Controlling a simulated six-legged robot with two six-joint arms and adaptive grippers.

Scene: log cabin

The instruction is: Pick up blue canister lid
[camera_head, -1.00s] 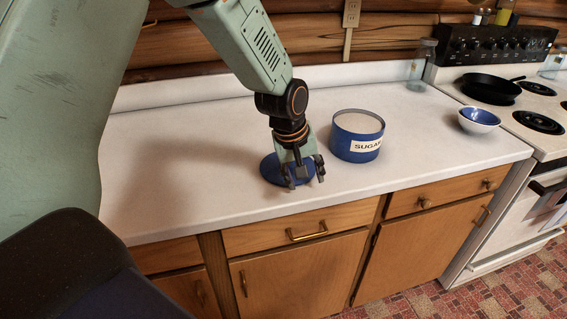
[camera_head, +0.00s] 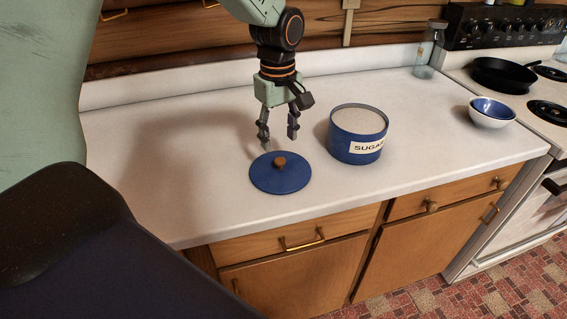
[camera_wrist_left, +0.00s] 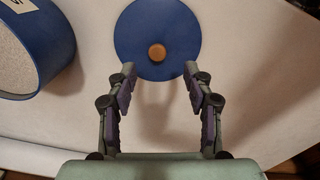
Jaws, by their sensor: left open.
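The blue canister lid (camera_head: 264,181) lies flat on the white counter, with a round brown knob (camera_head: 280,162) on top. My left gripper (camera_head: 278,143) is open and empty, above and just behind the lid in the head view. In the left wrist view the lid (camera_wrist_left: 130,40) is beyond the open fingertips (camera_wrist_left: 158,72), and its knob (camera_wrist_left: 157,53) lies between their lines. The blue sugar canister (camera_head: 345,147) stands upright and uncovered to the right of the lid, full of white contents. It also shows at the left of the wrist view (camera_wrist_left: 50,70). My right gripper is not in view.
The counter (camera_head: 190,150) is clear left of the lid. A glass jar (camera_head: 425,55) stands at the back right. A blue and white bowl (camera_head: 491,113) and a black pan (camera_head: 503,75) are on the stove side. Wooden drawers (camera_head: 300,240) are below the counter's front edge.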

